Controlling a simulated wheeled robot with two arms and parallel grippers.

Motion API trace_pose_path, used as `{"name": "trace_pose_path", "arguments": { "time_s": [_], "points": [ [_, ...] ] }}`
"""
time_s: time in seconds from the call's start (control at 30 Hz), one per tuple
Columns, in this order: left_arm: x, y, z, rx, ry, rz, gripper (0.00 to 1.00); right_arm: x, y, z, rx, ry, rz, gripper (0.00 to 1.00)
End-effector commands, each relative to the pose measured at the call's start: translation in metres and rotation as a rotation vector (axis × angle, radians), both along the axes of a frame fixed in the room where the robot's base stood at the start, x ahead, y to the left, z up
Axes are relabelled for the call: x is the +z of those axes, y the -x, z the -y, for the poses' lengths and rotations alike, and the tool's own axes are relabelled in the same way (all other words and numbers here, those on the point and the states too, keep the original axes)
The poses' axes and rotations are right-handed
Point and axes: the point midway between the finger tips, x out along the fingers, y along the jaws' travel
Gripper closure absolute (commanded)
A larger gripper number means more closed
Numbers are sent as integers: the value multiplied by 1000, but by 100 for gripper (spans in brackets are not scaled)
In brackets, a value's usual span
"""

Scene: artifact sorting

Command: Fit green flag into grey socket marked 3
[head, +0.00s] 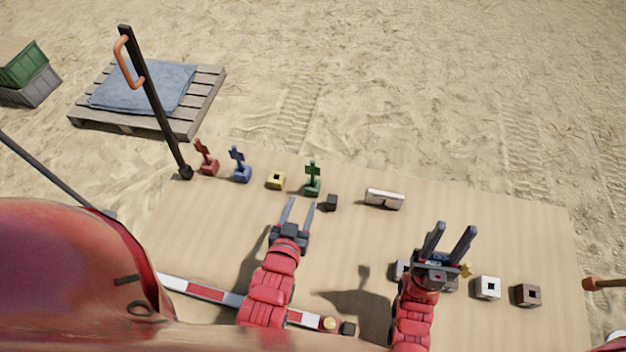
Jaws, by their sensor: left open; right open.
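The green flag (313,169) stands upright in a green block at the far side of the table. My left gripper (301,201) is open and empty, its fingertips just short of the green block and apart from it. My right gripper (454,229) is open and empty, fingers pointing up and away. A greyish block (399,268) is partly hidden behind my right gripper, and a small yellow piece shows at the gripper's right side. I cannot read any number, so I cannot tell which socket is marked 3.
White (487,288) and brown (528,295) sockets stand at right.

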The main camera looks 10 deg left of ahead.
Motion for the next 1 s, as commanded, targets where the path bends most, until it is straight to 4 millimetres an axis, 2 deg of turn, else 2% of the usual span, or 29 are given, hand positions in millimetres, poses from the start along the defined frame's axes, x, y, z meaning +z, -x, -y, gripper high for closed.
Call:
{"name": "trace_pose_path", "arguments": {
  "time_s": [0.13,0.3,0.4,0.73,1.0],
  "points": [
    [-7,-5,0,2,2,3,50,-8,0,0,0,0,0,55],
    [-13,-24,-2,5,-2,4,50,-19,0,0,0,0,0,55],
    [-11,-39,-1,4,-1,6,50,-13,0,0,0,0,0,55],
    [-27,-95,-2,3,-1,1,50,8,0,0,0,0,0,55],
    [-37,-117,-1,1,0,1,50,15,0,0,0,0,0,55]
  ]
}}
